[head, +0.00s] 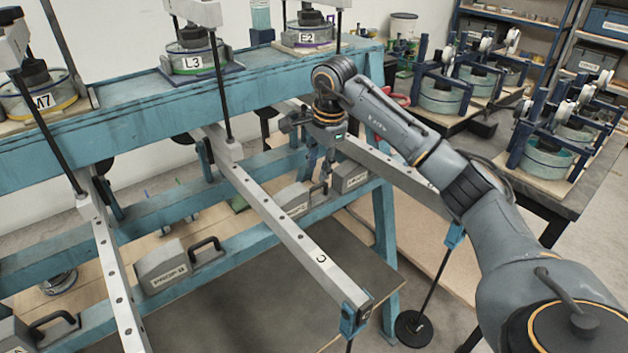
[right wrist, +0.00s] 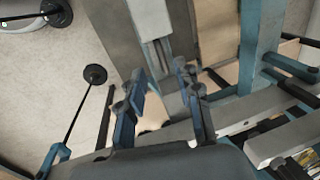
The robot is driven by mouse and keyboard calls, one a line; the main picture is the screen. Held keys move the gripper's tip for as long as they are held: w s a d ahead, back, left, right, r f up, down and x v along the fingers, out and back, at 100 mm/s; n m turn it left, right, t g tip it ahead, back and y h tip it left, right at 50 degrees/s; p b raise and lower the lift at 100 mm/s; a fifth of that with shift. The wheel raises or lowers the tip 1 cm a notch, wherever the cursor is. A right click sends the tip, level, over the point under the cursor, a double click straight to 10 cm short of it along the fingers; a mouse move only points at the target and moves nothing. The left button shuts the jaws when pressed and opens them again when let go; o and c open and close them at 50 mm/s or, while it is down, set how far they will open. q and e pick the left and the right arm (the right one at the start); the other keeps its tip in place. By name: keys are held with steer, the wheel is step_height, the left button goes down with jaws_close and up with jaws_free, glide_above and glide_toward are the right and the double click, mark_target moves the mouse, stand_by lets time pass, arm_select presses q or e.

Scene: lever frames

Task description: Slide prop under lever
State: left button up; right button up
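Grey props, blocks with black handles, rest on the lower blue rail. In the head view one (head: 163,268) is at the left, one (head: 290,204) in the middle and one (head: 350,177) at the right. Pale lever beams run above them: a left one (head: 112,275), a middle one marked C (head: 283,228) and a right one (head: 385,167). My right gripper (head: 322,183) points down between the middle and right levers, close to the right props. In the right wrist view its fingers (right wrist: 160,80) are apart with nothing clearly gripped. My left gripper is not in view.
The blue upper beam (head: 130,115) carries weights marked M7, L3 and E2, with black rods down to the levers. A black rod with a round foot (head: 413,328) stands below the right lever. A crowded workbench (head: 560,190) is at the right.

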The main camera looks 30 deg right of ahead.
mark_target(315, 189)
steer(key=f, duration=0.2)
steer(key=w+f, duration=0.1)
steer(key=f, duration=0.1)
steer(key=shift+a+f, duration=0.1)
steer(key=shift+f, duration=0.65)
steer(key=shift+w+f, duration=0.1)
steer(key=shift+f, duration=0.05)
steer(key=shift+c, duration=0.6)
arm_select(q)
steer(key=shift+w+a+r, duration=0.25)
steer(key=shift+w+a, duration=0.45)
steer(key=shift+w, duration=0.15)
arm_select(e)
jaws_close()
